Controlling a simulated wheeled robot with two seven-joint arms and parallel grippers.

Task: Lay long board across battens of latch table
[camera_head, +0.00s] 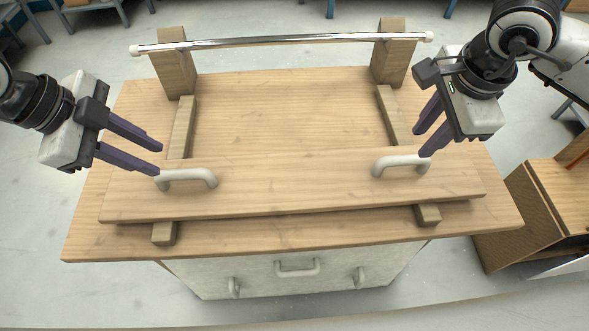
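The long board (290,185) lies across the left batten (182,128) and the right batten (393,115) of the latch table (285,110). It sits slightly skewed, with its right end further back. It bears a left white handle (187,177) and a right white handle (401,164). My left gripper (158,160) is open, with its fingers apart and empty, just behind and left of the left handle. My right gripper (420,143) is open and empty, just behind and above the right handle. Both grippers appear clear of the handles.
A shiny metal bar (285,41) spans two wooden posts (174,68) at the table's back. The white cabinet front (290,275) below has several handles. A wooden box (535,210) stands to the right. The tabletop between the battens is bare.

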